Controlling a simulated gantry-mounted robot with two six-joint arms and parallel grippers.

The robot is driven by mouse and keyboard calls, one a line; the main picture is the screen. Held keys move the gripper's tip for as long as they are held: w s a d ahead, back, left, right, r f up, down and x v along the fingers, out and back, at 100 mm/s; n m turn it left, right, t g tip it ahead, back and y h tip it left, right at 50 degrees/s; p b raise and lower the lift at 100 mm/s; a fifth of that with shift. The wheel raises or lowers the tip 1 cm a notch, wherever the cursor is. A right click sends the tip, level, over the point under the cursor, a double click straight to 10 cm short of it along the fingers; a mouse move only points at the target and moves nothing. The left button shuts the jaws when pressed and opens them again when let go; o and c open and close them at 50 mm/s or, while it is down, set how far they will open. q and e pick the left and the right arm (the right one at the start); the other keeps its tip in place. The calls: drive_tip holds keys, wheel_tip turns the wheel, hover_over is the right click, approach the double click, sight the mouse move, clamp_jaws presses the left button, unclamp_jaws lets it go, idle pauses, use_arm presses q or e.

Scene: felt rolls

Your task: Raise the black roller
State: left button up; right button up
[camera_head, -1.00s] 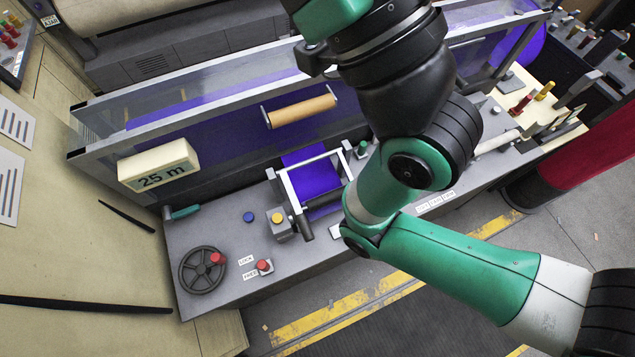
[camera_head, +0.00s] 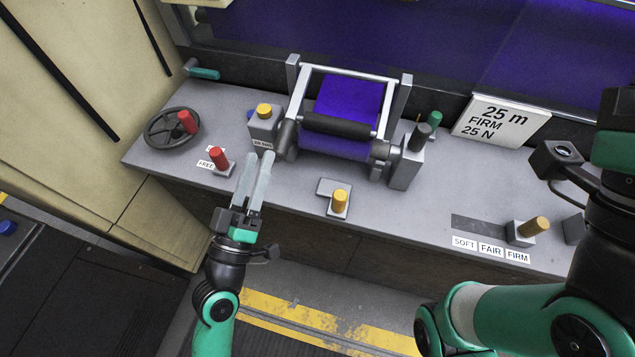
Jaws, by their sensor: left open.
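The black roller (camera_head: 337,126) lies across a light metal frame (camera_head: 296,98) on the grey console, in front of a purple felt web (camera_head: 350,97). Its full length shows and nothing grips it. My left gripper (camera_head: 259,158) is open and empty, its two pale fingers pointing up the picture. It is at the console's front edge, left of and below the roller, apart from it in the picture. My right arm (camera_head: 520,315) enters at the right, but its fingers are not in view.
A red-knobbed lever (camera_head: 220,158) and a handwheel (camera_head: 172,128) are left of my left gripper. A yellow-topped block (camera_head: 264,122) stands beside the frame. A yellow knob (camera_head: 340,199) is in front. A dark-knobbed post (camera_head: 408,160) and a sign (camera_head: 500,120) are to the right.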

use_arm(q)
drive_tip(key=b, duration=0.3)
approach(284, 141)
drive_tip(key=f, duration=0.2)
drive_tip(key=shift+g, duration=0.4)
drive_tip(key=x, duration=0.7)
drive_tip(key=r+x, duration=0.1)
drive_tip(key=x, duration=0.3)
drive_tip(key=shift+a, duration=0.35)
clamp_jaws()
use_arm(e)
wheel_tip(284, 141, down, 6)
drive_tip(key=shift+w+a, duration=0.2)
